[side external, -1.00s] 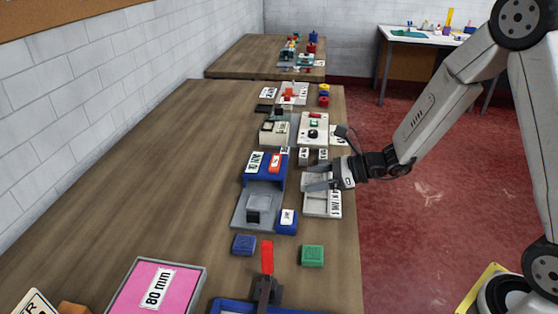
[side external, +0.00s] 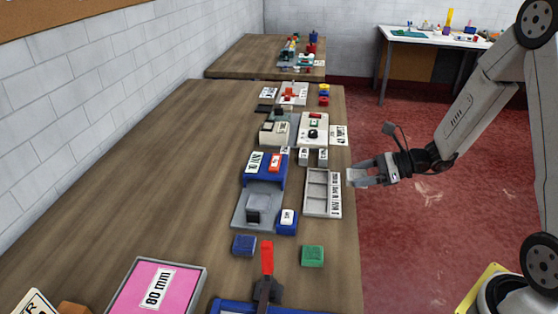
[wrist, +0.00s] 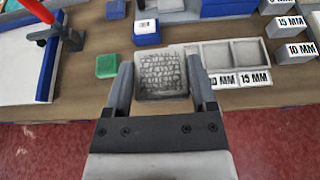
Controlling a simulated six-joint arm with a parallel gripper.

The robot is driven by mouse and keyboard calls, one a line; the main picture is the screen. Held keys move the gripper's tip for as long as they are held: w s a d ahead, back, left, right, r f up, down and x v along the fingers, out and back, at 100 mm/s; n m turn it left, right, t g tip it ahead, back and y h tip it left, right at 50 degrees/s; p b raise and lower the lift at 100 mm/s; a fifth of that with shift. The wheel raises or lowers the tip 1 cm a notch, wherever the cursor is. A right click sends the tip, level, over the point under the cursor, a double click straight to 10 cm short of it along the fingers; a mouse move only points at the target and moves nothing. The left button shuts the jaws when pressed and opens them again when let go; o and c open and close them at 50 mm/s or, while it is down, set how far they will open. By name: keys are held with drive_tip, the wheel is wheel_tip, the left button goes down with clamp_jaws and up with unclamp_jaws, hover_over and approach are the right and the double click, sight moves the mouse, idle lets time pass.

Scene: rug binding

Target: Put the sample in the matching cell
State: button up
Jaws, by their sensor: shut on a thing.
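My gripper (side external: 364,176) is shut on a square grey sample (wrist: 161,73) with a dark, brick-like pattern on its face. In the wrist view the sample sits between the two fingers. In the side view it is a small pale edge (side external: 353,177) at the fingertips, just off the table's right edge. The grey tray (side external: 308,194) with a row of cells lies on the table, left of my gripper. In the wrist view its bare cells (wrist: 247,52) look empty. One label reads 15 MM (wrist: 255,76), another appears to read 10 MM; the sample hides the tray's left part.
Grey blocks labelled 15 MM (wrist: 290,26) and 10 MM (wrist: 298,51) stand beside the tray. A blue fixture (side external: 265,173) stands left of it. A green block (side external: 312,256) and a blue block (side external: 243,245) lie nearer the camera. The table's left half is largely clear.

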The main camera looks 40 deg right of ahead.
drive_tip(key=w+f, duration=0.4)
drive_tip(key=w, duration=0.5)
hover_over(321, 191)
drive_tip(key=s, duration=0.1)
wheel_tip(321, 191, down, 4)
drive_tip(key=shift+s+a+f, duration=0.1)
drive_tip(key=shift+a+f, duration=0.05)
drive_tip(key=shift+f, duration=0.1)
drive_tip(key=shift+w+f, duration=0.4)
drive_tip(key=shift+w+f, duration=0.25)
drive_tip(key=shift+f, duration=1.6)
drive_tip(key=shift+f, duration=0.1)
drive_tip(key=o, duration=1.3)
drive_tip(key=shift+c, duration=0.2)
